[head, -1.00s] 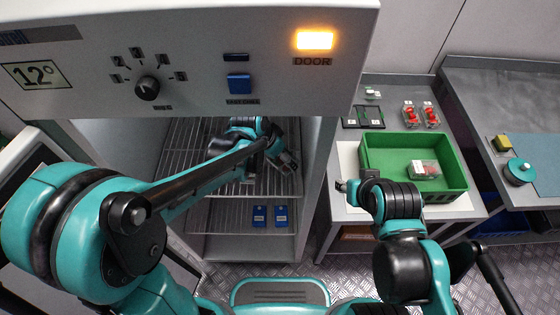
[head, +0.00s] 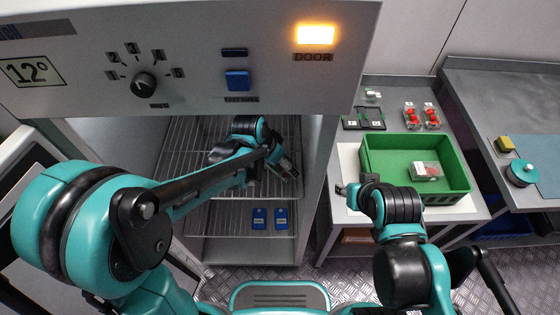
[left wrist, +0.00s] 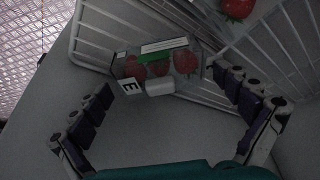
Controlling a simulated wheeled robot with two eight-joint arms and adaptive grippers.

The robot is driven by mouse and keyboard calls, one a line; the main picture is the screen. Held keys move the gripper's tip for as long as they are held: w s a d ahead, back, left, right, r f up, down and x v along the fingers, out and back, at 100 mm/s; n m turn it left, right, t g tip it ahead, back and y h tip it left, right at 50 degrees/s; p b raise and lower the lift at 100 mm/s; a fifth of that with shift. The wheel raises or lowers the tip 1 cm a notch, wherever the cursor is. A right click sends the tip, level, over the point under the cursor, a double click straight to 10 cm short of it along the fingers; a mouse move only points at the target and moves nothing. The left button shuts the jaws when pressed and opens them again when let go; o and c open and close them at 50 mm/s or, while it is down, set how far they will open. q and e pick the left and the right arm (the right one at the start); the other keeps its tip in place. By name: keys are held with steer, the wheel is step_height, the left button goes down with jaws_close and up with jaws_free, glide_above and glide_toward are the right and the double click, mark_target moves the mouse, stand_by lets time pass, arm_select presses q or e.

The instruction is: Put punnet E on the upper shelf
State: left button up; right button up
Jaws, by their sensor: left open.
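Punnet E (left wrist: 160,66) is a clear tray of red berries with a white label marked E, resting on a white wire shelf in the left wrist view. My left gripper (left wrist: 160,84) is open, its fingers on either side of the punnet in the picture and apart from it. In the head view my left gripper (head: 285,166) is inside the cabinet, where the upper wire shelf (head: 190,150) shows; I cannot make out punnet E there. My right gripper (head: 345,189) is beside the green crate; its jaws are too small to read.
The cabinet's control panel (head: 190,60) overhangs the opening. Two blue blocks (head: 260,218) sit low inside. Another punnet (left wrist: 238,8) is at the wrist view's top edge. The green crate (head: 390,187) holds a punnet (head: 425,171). Two more punnets (head: 421,117) stand behind it.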

mark_target(276, 167)
arm_select(q)
steer(key=p+v, duration=0.2)
steer(key=v, duration=0.3)
steer(key=shift+r, duration=0.15)
steer(key=s+a+p, duration=0.2)
steer(key=s+a, duration=0.6)
steer(key=a, duration=0.1)
steer(key=s+a+r+n+t+y, duration=0.3)
steer(key=s+a+r+n+t, duration=0.1)
steer(key=a+r+n, duration=0.3)
step_height(276, 167, up, 2)
steer(key=shift+s+a+r+n, duration=0.25)
steer(key=shift+s+n, duration=0.4)
steer(key=shift+n, duration=0.35)
steer(key=shift+f, duration=0.1)
steer(key=shift+f, duration=0.15)
